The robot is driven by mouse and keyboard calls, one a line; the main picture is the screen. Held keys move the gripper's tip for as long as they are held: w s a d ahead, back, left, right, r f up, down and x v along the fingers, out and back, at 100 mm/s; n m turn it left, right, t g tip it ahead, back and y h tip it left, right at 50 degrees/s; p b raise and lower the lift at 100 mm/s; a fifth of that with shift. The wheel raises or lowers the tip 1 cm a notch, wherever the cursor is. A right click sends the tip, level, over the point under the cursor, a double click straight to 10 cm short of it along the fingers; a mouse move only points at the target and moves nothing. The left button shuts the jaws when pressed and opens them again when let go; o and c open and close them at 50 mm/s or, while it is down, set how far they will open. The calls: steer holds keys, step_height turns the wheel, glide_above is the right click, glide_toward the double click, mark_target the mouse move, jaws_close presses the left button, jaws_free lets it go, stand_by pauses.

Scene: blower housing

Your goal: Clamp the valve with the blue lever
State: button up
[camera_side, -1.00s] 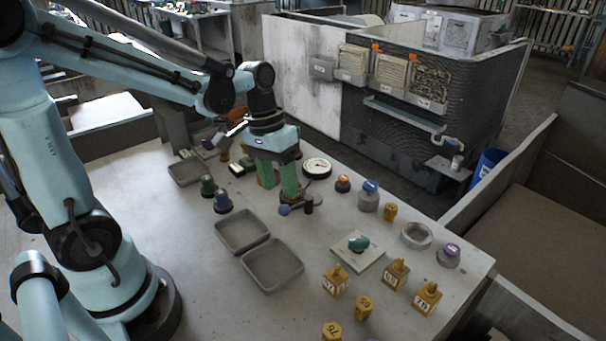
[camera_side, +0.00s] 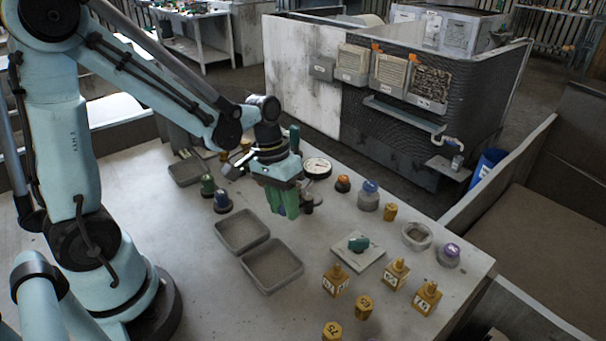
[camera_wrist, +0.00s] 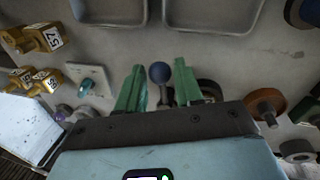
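The blue lever's round knob (camera_wrist: 159,72) shows in the wrist view between my two green fingers, with a dark stem running down from it toward my gripper's body. My gripper (camera_side: 284,212) points down around the lever. In the wrist view my gripper (camera_wrist: 158,66) is open, with a gap on both sides of the knob. I cannot tell how high the fingertips are above the table.
Two grey trays (camera_side: 219,240) lie in front of my gripper. A teal-handled valve on a square plate (camera_side: 358,243) and several yellow tagged blocks (camera_side: 336,281) stand to the right.

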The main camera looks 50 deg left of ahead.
jaws_close()
steer(key=shift+d, duration=0.1)
steer(key=d+n, duration=0.2)
steer(key=n, duration=0.1)
steer(key=shift+w+t, duration=0.2)
steer(key=shift+t, duration=0.1)
steer(key=d+n, duration=0.1)
steer(key=n, duration=0.1)
steer(key=w+n, duration=0.1)
steer(key=n, duration=0.1)
steer(key=shift+d+t+y, duration=0.3)
steer(key=shift+d, duration=0.1)
steer(key=n, duration=0.1)
steer(key=w+d+n, duration=0.1)
steer(key=n, duration=0.1)
steer(key=w+n, duration=0.1)
steer(key=shift+d+n+y, duration=0.3)
steer(key=shift+d+y, duration=0.1)
steer(key=shift+w+d+n+t+y, duration=0.2)
steer(key=shift+w+n, duration=0.5)
steer(key=shift+n, duration=0.45)
steer(key=shift+w+d+n+t+y, duration=0.1)
steer(key=shift+w+d+n+y, duration=0.1)
steer(key=shift+w+n, duration=0.7)
steer(key=shift+s+n, duration=0.2)
steer(key=shift+n, duration=0.05)
steer(key=shift+o, duration=1.9)
jaws_free()
